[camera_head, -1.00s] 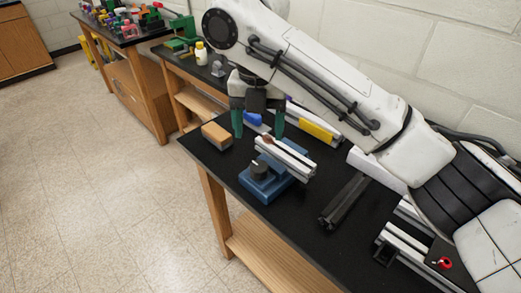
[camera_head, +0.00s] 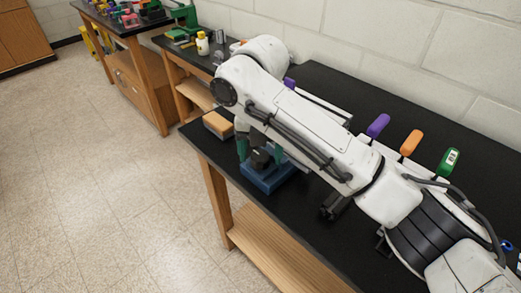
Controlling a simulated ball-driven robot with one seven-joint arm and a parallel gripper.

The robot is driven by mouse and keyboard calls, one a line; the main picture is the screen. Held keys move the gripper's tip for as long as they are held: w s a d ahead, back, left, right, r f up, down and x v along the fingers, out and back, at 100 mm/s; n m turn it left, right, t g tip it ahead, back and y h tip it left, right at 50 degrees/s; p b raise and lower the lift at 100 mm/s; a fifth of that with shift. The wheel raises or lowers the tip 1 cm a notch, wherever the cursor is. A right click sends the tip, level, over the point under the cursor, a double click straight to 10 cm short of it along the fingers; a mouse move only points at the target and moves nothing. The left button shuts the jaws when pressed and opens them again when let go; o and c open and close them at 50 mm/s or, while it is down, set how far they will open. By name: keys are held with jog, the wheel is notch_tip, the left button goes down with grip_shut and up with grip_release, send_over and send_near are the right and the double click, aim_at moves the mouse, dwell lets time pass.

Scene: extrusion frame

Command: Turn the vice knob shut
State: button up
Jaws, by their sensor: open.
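The blue vice (camera_head: 268,181) sits near the front edge of the black bench, partly hidden by my arm. Its dark knob (camera_head: 260,162) stands up on the side facing me. My gripper (camera_head: 259,153) is over the vice, with one green finger to the left of the knob and one to the right. The fingers are open and point down. I cannot tell whether they touch the knob. The extrusion bar that the vice held in the earlier view is hidden behind my arm.
A tan-topped block (camera_head: 218,124) lies left of the vice, close to my gripper. Dark bar stock (camera_head: 334,205) lies to the right, partly under my arm. Purple (camera_head: 378,125), orange (camera_head: 411,142) and green (camera_head: 449,161) handled tools stand behind. The bench's back middle is clear.

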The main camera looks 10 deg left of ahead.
jog(key=shift+c, duration=0.3)
jog(key=c, duration=1)
